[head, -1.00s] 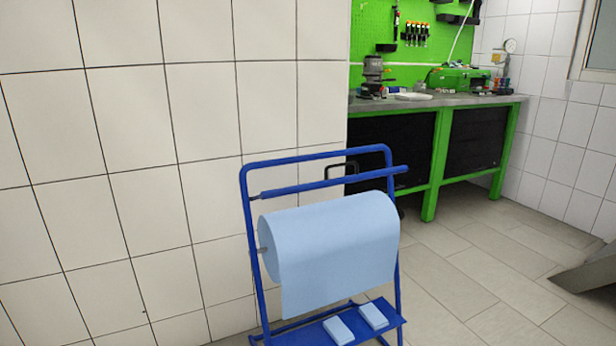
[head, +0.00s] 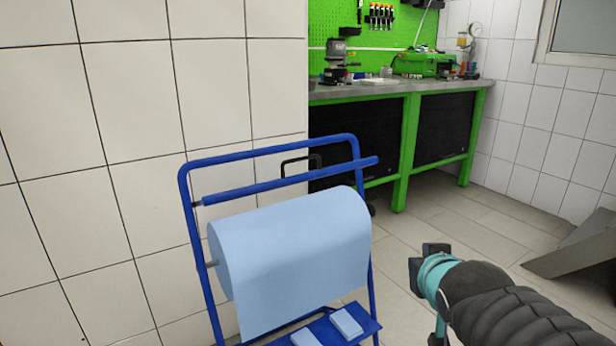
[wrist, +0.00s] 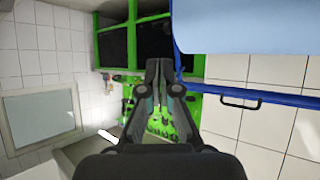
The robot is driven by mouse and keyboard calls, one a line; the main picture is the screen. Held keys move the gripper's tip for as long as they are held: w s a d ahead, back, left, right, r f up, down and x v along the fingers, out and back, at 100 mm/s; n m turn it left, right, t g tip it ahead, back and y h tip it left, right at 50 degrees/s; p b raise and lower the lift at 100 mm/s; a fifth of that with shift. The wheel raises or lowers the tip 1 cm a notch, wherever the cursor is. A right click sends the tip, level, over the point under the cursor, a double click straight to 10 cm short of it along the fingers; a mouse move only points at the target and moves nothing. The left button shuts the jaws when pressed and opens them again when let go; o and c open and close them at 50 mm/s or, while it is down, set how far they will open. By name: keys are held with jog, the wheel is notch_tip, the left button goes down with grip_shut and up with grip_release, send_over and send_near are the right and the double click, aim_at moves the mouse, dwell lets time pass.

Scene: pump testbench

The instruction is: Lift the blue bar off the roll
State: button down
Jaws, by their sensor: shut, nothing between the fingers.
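The blue bar (head: 288,181) runs across the blue frame, just above the top of the light blue roll (head: 290,255) in the head view. I cannot tell whether it touches the roll. In the wrist view the roll (wrist: 245,25) fills the upper right, with blue tubing (wrist: 265,95) along its lower edge; I cannot tell the bar from the frame there. My gripper (wrist: 159,66) is shut and empty in the wrist view, pointing past the roll's side. In the head view my arm's end is to the right of the roll, apart from the stand.
The blue stand (head: 182,185) has a lower shelf with two light blue blocks (head: 345,323). A green workbench (head: 400,160) stands at the back. White tiled wall is at left; floor between stand and bench is open.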

jog(key=w+a+r+n+t+y+b, duration=0.2)
jog(key=w+a+t+y+b, duration=0.15)
jog(key=w, duration=0.45)
jog(key=n+t+y+b, duration=0.25)
jog(key=n+y, duration=0.25)
jog(key=y, duration=0.4)
send_near(302, 160)
jog(key=p+x, duration=0.1)
jog(key=x, duration=0.6)
jog(key=shift+w, duration=0.1)
